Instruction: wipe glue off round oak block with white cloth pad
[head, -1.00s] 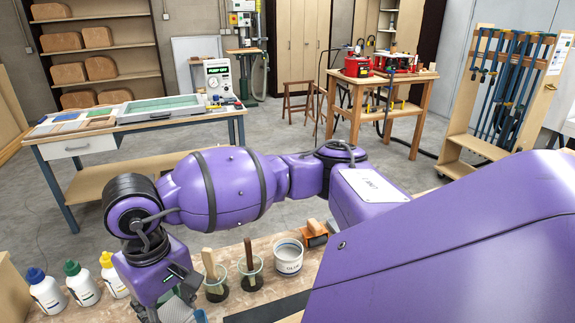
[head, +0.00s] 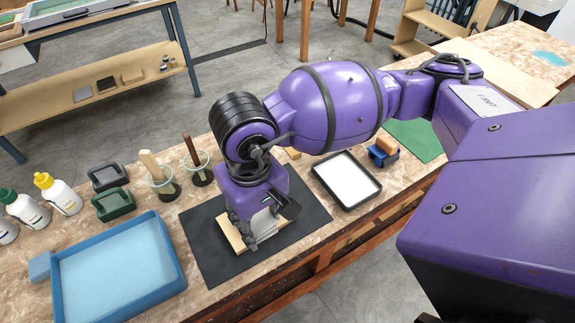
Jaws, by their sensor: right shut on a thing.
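My right gripper (head: 262,232) reaches down over the dark mat (head: 205,248) on the bench. It is shut, but its own body hides what it holds. A pale wooden piece (head: 234,233) shows under and beside its fingers, low over or on the mat; I cannot tell whether it is gripped or whether it is the round oak block. A ribbed light-grey patch shows at the fingers, and I cannot tell whether it is cloth or finger. No white cloth pad can be made out clearly. My left gripper is out of view.
A blue tray (head: 170,250) is left of the mat, a black-rimmed white tray (head: 373,194) right of it. Jars with sticks (head: 163,188), dark holders (head: 114,205) and glue bottles (head: 58,193) stand behind and left. A blue-based wooden-topped tool (head: 384,152) and green mat (head: 415,138) are right.

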